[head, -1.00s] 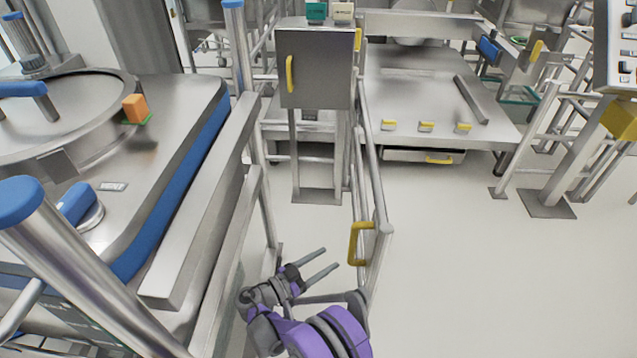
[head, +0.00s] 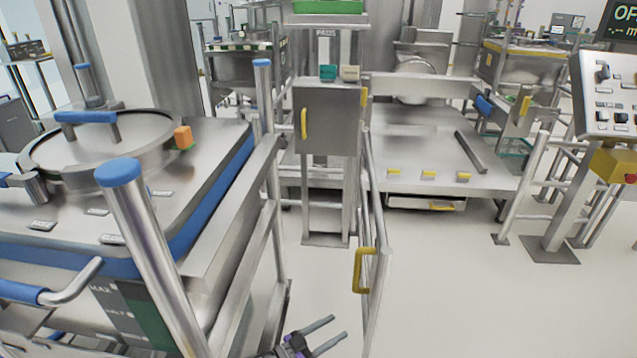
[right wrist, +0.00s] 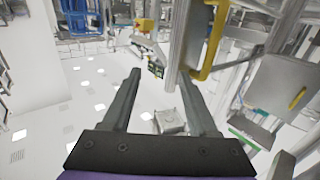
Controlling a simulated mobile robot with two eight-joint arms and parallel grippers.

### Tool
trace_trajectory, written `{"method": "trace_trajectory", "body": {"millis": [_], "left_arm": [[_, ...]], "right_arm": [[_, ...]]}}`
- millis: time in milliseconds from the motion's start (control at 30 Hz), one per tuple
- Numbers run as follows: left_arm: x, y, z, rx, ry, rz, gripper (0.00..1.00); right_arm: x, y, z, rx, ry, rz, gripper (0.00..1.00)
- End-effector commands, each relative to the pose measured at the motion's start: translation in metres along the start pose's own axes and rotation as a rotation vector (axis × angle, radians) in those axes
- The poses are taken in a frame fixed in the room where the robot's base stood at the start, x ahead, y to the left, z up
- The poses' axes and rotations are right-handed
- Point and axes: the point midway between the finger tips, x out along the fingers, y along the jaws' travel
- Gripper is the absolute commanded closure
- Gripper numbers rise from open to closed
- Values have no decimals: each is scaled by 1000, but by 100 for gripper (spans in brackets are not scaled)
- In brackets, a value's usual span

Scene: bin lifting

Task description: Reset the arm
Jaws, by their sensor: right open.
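My right gripper (head: 325,336) shows at the bottom of the head view, beside the metal rail with the yellow handle (head: 363,270). Only its two grey fingers and a bit of its purple-grey body are in the picture. In the right wrist view the fingers (right wrist: 160,100) stand wide apart with nothing between them. The yellow handle (right wrist: 212,45) also shows in that view, just beyond the right finger; I cannot tell if they touch. My left gripper is not in view.
A large steel bin (head: 190,225) with a round lid and blue-capped posts stands on the left. A steel cabinet (head: 328,118) on a post stands in the middle, a low steel platform (head: 420,155) behind it. A control panel (head: 607,95) is at the right. The floor (head: 470,300) at the lower right is clear.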

Motion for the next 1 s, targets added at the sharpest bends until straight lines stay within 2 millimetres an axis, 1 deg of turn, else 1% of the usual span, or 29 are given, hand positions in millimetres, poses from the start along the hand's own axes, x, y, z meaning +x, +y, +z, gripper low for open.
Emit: {"method": "trace_trajectory", "body": {"millis": [33, 100, 233, 333, 367, 467, 500, 567, 600, 667, 700, 767, 800, 867, 900, 1000], "left_arm": [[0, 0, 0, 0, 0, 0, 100], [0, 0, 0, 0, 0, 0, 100], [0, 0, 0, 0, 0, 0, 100], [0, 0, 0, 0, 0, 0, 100], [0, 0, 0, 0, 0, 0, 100], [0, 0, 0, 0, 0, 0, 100], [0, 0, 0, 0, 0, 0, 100], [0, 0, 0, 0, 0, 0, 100], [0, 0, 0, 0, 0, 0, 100], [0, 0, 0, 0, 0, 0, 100], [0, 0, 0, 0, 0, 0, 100], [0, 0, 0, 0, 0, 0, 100], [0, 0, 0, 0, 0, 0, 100], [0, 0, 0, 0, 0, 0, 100], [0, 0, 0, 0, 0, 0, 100], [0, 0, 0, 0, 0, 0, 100]], "right_arm": [[11, 4, -7, -35, -32, 9, 41], [24, 11, -14, -96, -89, 14, 41], [46, 26, -26, -206, -202, 17, 41], [63, 44, -37, -297, -302, 9, 41], [68, 51, -40, -325, -336, 3, 41], [81, 79, -52, -423, -461, -24, 41], [84, 91, -56, -461, -515, -43, 41], [88, 111, -62, -514, -594, -75, 41], [88, 125, -66, -546, -645, -100, 41], [87, 147, -71, -586, -720, -144, 41], [85, 161, -74, -610, -766, -175, 41], [80, 182, -78, -638, -832, -227, 41], [75, 195, -80, -653, -872, -266, 41], [66, 216, -82, -671, -929, -326, 41], [59, 229, -84, -679, -962, -368, 41], [39, 259, -86, -685, -1031, -479, 41]]}}
